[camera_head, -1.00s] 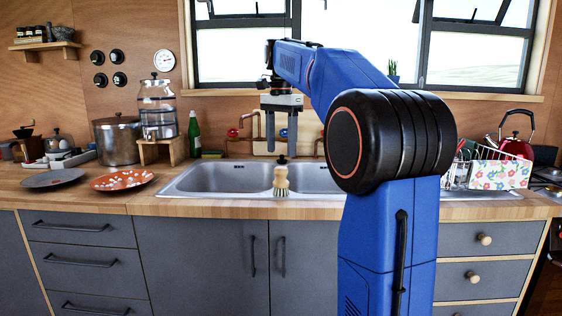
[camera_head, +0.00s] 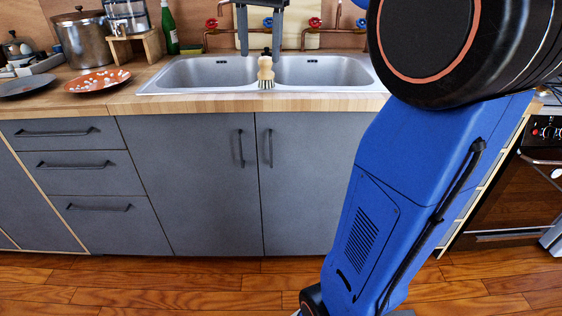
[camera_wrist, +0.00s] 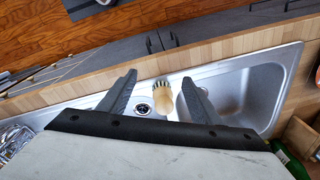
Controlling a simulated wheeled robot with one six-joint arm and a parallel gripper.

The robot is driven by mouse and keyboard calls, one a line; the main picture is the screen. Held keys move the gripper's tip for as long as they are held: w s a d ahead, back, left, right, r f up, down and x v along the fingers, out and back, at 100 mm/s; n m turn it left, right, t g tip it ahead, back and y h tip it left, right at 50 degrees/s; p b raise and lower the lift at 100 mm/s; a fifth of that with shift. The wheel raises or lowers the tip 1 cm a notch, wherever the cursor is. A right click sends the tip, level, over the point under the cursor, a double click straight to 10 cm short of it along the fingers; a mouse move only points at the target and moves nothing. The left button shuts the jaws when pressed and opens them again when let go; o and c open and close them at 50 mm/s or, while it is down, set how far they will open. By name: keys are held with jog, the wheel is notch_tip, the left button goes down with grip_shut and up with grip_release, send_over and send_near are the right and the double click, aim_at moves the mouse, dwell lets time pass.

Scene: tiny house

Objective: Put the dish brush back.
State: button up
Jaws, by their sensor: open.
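The dish brush (camera_head: 265,72) stands upright at the front of the steel sink (camera_head: 210,72), near the divider between the two basins. In the wrist view the brush (camera_wrist: 163,100) shows between the fingers, lengthwise toward the camera. My gripper (camera_head: 260,48) is open and empty, fingers pointing down, above and apparently behind the brush. In the wrist view my gripper (camera_wrist: 160,78) has its fingers wide apart on both sides of the brush; I see no contact.
Red and blue taps (camera_head: 315,22) stand behind the sink. A green bottle (camera_head: 169,28), a metal pot (camera_head: 87,38) and an orange plate (camera_head: 97,80) are to the left. The wooden counter edge (camera_head: 200,104) runs along the front. The floor (camera_head: 180,283) before the cabinets is clear.

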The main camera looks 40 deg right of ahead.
jog(key=s+a+f+n+t, duration=0.1)
jog(key=s+a+f+n, duration=0.2)
jog(key=s+f, duration=0.4)
jog(key=s+a+f+n+t, duration=0.1)
jog(key=s+a+f+n, duration=0.2)
jog(key=s+f, duration=0.5)
jog(key=s+a+f+n+t, duration=0.1)
jog(key=s+a+f+n, duration=0.3)
jog(key=s+f, duration=0.4)
notch_tip(320, 180, down, 5)
jog(key=shift+s+f+n+t, duration=0.15)
jog(key=shift+n+t, duration=0.15)
jog(key=shift+n, duration=0.4)
